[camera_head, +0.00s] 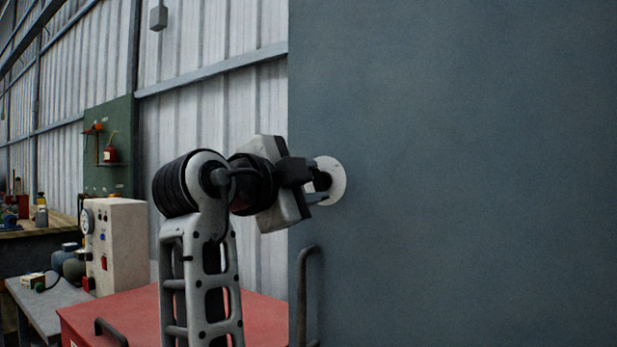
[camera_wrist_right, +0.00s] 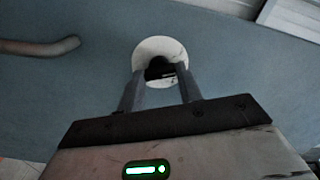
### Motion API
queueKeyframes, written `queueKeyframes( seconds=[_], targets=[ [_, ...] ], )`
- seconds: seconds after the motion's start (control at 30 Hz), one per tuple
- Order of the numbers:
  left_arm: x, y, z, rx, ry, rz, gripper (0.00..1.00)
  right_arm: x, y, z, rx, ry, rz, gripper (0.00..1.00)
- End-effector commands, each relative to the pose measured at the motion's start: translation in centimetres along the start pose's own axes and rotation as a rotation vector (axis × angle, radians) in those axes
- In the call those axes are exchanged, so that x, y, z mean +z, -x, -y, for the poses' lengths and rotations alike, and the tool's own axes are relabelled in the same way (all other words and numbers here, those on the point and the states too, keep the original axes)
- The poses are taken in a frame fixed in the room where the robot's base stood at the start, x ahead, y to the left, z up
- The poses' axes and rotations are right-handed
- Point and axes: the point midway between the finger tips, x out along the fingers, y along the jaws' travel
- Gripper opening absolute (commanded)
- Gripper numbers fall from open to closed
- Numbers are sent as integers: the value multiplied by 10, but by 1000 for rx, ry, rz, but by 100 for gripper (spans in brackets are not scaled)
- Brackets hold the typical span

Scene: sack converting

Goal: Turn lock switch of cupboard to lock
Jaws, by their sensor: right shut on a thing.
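The cupboard (camera_head: 450,180) is a large grey-blue panel filling the right half of the head view. Near its left edge is a round white plate (camera_head: 338,180) with a dark lock switch (camera_head: 322,181) at its centre. My right gripper (camera_head: 316,182) reaches the plate from the left and is shut on the switch. In the right wrist view both fingers (camera_wrist_right: 160,80) reach onto the white plate (camera_wrist_right: 150,47), with the dark switch (camera_wrist_right: 158,68) between their tips. The fingers partly hide the switch, so its exact angle is hard to read. My left gripper is not in view.
A dark handle (camera_head: 305,290) stands out from the cupboard below the plate; it also shows in the wrist view (camera_wrist_right: 40,47). A red cabinet (camera_head: 265,315) is low behind my arm. A beige machine (camera_head: 118,240) stands on a bench at left.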

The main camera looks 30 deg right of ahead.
Motion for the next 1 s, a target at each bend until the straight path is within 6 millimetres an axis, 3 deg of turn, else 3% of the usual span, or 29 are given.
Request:
queueKeyframes(
  seconds=[0.43, 1.0],
  targets=[
    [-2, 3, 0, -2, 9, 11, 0, 0, 0, 0, 0, 306, 0, 13],
    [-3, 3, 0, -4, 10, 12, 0, 0, 0, 0, 0, 391, 1, 13]
  ],
)
